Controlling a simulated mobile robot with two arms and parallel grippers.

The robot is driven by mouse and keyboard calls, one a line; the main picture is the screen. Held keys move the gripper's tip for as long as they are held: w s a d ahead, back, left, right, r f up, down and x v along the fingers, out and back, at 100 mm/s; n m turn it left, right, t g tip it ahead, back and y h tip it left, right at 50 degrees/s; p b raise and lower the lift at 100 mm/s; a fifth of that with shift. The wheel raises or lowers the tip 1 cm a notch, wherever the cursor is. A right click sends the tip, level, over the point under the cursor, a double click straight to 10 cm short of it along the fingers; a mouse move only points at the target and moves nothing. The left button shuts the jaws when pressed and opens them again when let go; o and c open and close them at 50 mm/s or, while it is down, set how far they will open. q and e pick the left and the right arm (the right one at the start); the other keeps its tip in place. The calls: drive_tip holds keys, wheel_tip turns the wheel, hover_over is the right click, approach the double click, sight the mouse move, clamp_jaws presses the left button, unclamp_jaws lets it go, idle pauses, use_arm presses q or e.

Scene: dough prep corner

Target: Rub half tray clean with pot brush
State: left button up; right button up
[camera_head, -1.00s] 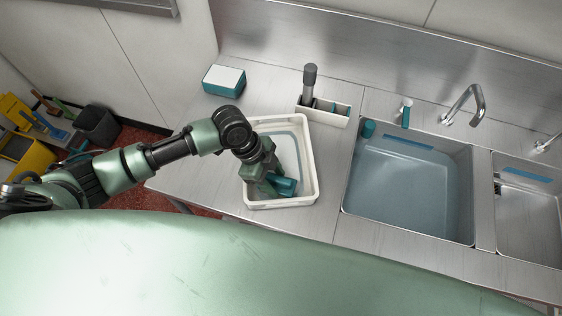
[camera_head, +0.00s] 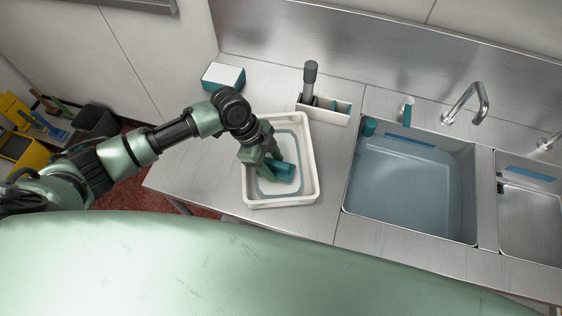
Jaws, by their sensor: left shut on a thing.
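The half tray (camera_head: 308,160), a white rectangular tray with raised walls, lies on the steel counter left of the sink. A blue-grey band in the shape of a rounded rectangle shows on its floor. My left gripper (camera_head: 270,168) reaches in from the left over the tray and is shut on a teal block-like thing, apparently the pot brush (camera_head: 284,173). My right gripper is not in view.
A white-topped teal block (camera_head: 223,75) lies at the back left. A white caddy (camera_head: 337,116) with a grey-handled tool (camera_head: 309,80) stands behind the tray. A water-filled sink (camera_head: 410,190) with a tap (camera_head: 475,95) is to the right. Bare counter (camera_head: 195,165) lies left of the tray.

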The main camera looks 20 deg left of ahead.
use_arm(q)
drive_tip(key=shift+w+a, duration=0.15)
drive_tip(key=shift+w, duration=0.25)
drive_tip(key=shift+s, duration=0.15)
drive_tip(key=shift+s+d+r+p, duration=0.1)
drive_tip(key=shift+s+d+p, duration=0.1)
drive_tip(key=shift+s+p, duration=0.2)
drive_tip(key=shift+s+d+r+p, duration=0.15)
drive_tip(key=shift+s+p, duration=0.15)
drive_tip(key=shift+s, duration=0.15)
drive_tip(key=shift+s+d+f, duration=0.1)
drive_tip(key=shift+s+f, duration=0.05)
drive_tip(key=shift+s, duration=0.15)
drive_tip(key=shift+w, duration=0.1)
drive_tip(key=shift+r, duration=0.6)
